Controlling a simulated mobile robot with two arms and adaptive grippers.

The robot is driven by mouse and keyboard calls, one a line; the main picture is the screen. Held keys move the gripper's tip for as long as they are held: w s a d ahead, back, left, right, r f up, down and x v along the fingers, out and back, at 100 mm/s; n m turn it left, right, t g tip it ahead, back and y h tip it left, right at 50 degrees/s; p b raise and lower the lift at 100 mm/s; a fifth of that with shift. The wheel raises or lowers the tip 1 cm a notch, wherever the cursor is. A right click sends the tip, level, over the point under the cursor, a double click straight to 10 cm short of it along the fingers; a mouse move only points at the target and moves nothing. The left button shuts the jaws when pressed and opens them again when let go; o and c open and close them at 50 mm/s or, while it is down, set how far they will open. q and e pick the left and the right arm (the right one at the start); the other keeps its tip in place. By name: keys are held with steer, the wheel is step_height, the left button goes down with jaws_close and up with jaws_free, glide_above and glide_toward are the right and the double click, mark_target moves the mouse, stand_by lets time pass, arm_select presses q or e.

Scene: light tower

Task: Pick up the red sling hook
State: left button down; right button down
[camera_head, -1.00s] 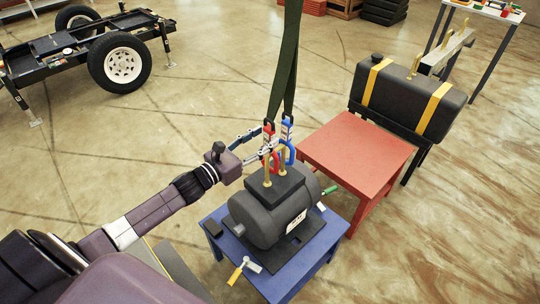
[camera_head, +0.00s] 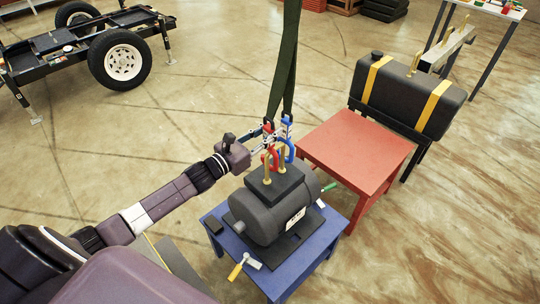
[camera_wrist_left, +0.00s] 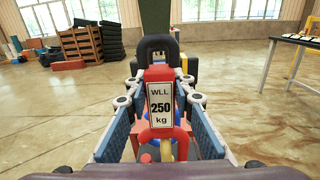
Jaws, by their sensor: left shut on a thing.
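The red sling hook (camera_head: 266,158) hangs at the lower end of a dark green sling (camera_head: 285,70), above the dark motor (camera_head: 262,215). My left gripper (camera_head: 267,136) is shut on its upper part. In the left wrist view the red hook (camera_wrist_left: 160,75), with its "WLL 250 kg" label, stands upright between my two fingers (camera_wrist_left: 160,122). A blue hook (camera_head: 289,150) hangs close beside it on the right. Gold lifting eyes (camera_head: 267,178) rise from the motor under the hooks; I cannot tell whether the red hook is still through one. My right gripper is not in view.
The motor sits on a blue table (camera_head: 323,240) with a yellow-handled tool (camera_head: 237,271) at its front. A red table (camera_head: 352,150) stands empty to the right. Behind it is a black tank (camera_head: 415,95) with yellow straps. A wheeled trailer frame (camera_head: 75,50) stands far left.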

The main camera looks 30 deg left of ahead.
arm_select(q)
steer(key=shift+w+r, duration=0.1)
steer(key=shift+r, duration=0.1)
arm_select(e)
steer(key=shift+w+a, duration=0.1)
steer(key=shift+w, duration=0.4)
